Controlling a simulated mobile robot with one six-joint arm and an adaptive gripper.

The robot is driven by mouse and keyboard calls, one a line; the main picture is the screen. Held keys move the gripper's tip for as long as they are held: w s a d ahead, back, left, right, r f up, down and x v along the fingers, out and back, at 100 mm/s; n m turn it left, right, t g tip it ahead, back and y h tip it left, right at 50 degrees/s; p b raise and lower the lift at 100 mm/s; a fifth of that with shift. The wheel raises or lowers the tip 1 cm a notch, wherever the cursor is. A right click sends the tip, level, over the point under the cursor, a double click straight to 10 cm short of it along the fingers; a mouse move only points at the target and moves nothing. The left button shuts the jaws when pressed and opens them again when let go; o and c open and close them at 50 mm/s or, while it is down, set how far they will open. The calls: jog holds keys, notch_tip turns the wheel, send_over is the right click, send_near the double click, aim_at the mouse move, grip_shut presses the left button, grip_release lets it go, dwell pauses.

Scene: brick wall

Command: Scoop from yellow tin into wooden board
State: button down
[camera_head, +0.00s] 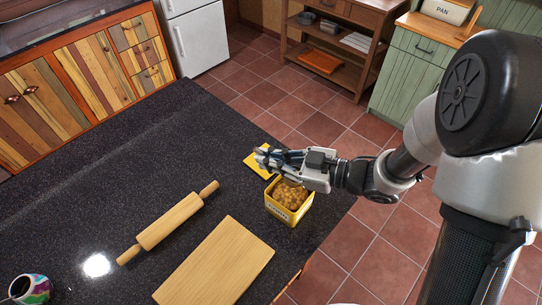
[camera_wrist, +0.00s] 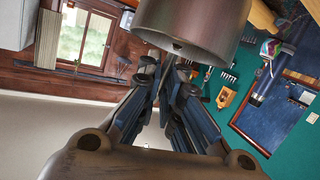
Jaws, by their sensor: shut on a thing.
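The yellow tin (camera_head: 278,211) stands open near the right edge of the dark counter, filled with brownish chunks (camera_head: 291,196). The wooden board (camera_head: 217,264) lies flat to its lower left. My gripper (camera_head: 262,157) is sideways just above and behind the tin, pointing left. In the wrist view the fingers (camera_wrist: 165,72) close together below a brownish metal cup-like thing (camera_wrist: 193,22), which looks like a scoop held by the gripper. Its handle and any contents are hidden.
A wooden rolling pin (camera_head: 168,221) lies left of the board. A flat yellow piece (camera_head: 256,164), perhaps the tin's lid, lies under the gripper. A colourful cup (camera_head: 32,289) stands at the lower left. The counter's far left is clear.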

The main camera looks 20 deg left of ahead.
jog(key=shift+a+r+h+p, duration=0.35)
jog(key=shift+r+p, duration=0.2)
jog(key=shift+p, duration=0.55)
